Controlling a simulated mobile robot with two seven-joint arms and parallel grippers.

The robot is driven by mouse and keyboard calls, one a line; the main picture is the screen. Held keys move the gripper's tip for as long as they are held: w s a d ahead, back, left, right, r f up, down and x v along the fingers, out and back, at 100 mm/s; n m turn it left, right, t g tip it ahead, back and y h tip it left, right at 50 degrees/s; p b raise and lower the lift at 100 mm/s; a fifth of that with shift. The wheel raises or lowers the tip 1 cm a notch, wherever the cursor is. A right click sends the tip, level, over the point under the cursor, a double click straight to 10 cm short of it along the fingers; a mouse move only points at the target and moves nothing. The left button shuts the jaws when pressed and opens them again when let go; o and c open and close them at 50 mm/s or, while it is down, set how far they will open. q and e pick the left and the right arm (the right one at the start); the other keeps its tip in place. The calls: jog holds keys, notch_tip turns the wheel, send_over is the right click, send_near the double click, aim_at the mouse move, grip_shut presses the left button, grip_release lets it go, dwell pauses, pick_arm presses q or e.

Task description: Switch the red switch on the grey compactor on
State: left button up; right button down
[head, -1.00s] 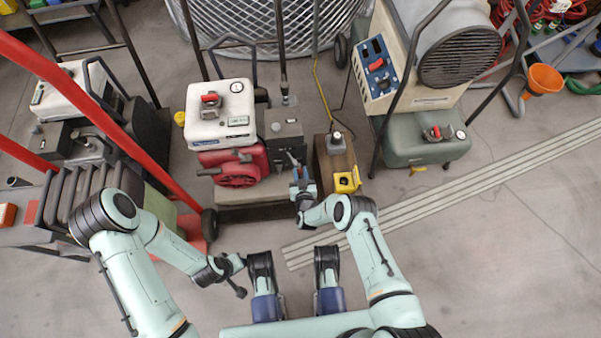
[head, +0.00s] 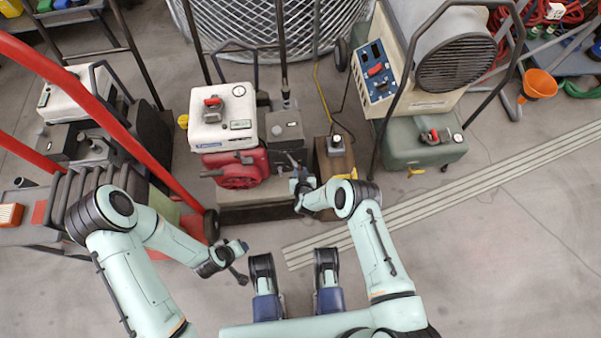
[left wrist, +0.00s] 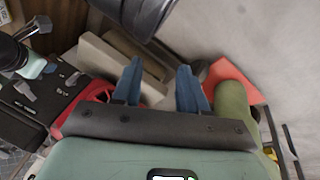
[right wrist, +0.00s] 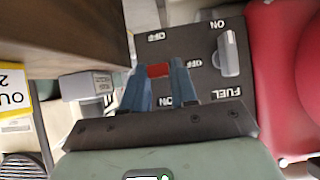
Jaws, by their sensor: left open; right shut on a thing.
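The compactor is a low machine with a dark grey box (head: 285,128) beside a red engine (head: 232,172). In the right wrist view its dark panel (right wrist: 205,100) carries a red switch (right wrist: 158,70), with OFF and ON labels either side, and a grey FUEL lever (right wrist: 229,54). My right gripper (right wrist: 160,74) is shut on the red switch, a fingertip on each side. Which way the switch is set, I cannot tell. In the head view my right gripper (head: 297,172) is at the panel's front. My left gripper (left wrist: 158,75) is open and empty, low at the left.
A white tank (head: 222,132) tops the machine. A brown box (head: 322,150) stands close on its right, beside my right gripper. A green tank unit (head: 400,145) is farther right. A red bar (head: 120,130) slants across the left. Floor at the right is mostly clear.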

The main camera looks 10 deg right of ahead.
jog(key=c, duration=1)
grip_release()
jog(key=shift+o, duration=0.2)
pick_arm(q)
jog(key=s+d+r+g+h+p, duration=0.1)
jog(key=s+d+r+g+p, duration=0.1)
jog(key=s+d+r+p, duration=0.2)
jog(key=s+r+p, duration=0.1)
jog(key=s+r, duration=0.1)
jog(key=s, duration=0.1)
jog(key=shift+s+r+m, duration=0.15)
jog(key=shift+s+m, duration=0.15)
pick_arm(e)
jog(key=v, duration=1.3)
pick_arm(q)
jog(key=shift+d, duration=0.1)
pick_arm(e)
jog(key=shift+s+r, duration=0.1)
jog(key=shift+s, duration=0.05)
